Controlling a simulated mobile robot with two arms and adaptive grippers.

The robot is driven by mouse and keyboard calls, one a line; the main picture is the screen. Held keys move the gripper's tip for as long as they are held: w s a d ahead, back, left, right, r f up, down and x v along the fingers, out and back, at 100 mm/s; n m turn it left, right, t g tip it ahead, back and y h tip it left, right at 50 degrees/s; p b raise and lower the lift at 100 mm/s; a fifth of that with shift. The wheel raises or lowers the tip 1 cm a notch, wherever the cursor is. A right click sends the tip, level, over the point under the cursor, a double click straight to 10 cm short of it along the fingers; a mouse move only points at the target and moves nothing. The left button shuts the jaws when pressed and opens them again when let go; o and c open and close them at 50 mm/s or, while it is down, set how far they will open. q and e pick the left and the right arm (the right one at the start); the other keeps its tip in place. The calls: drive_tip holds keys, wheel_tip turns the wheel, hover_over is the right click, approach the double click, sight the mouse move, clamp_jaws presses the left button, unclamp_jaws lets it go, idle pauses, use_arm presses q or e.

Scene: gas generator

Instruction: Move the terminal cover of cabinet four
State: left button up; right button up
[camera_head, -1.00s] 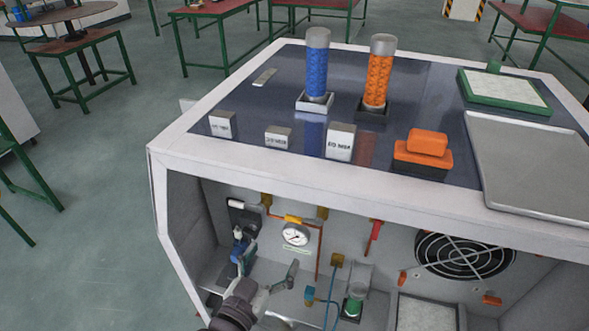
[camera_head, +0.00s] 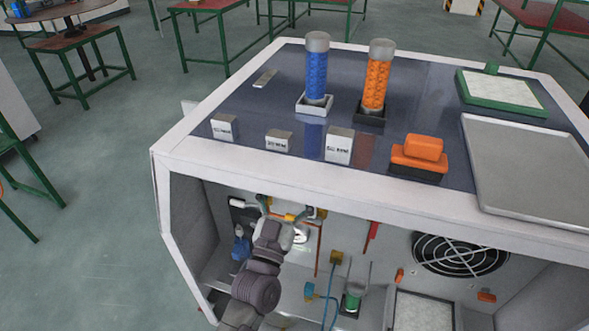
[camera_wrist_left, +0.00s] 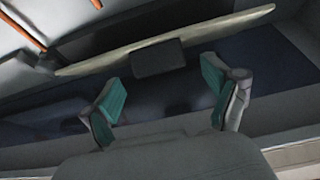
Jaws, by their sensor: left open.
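The white cabinet (camera_head: 175,165) stands open at the front, with a dark blue top. My left gripper (camera_head: 289,204) is inside its upper front opening, fingers spread and empty, just in front of the back wall's pipes and gauge (camera_head: 300,237). In the left wrist view its teal-padded fingers (camera_wrist_left: 162,78) are apart, with a small dark block (camera_wrist_left: 158,57) on a pale strip beyond them. I cannot tell for certain which part is the terminal cover. My right gripper is not in view.
On the top stand a blue column (camera_head: 317,75), an orange column (camera_head: 376,80), small labelled boxes (camera_head: 339,145), an orange block (camera_head: 418,155) and a grey tray (camera_head: 530,170). Inside are a fan grille (camera_head: 460,254) and a green-filled jar (camera_head: 353,297). The top edge overhangs my left gripper.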

use_arm(q)
drive_tip(key=shift+p+x, duration=0.3)
drive_tip(key=shift+x, duration=1.65)
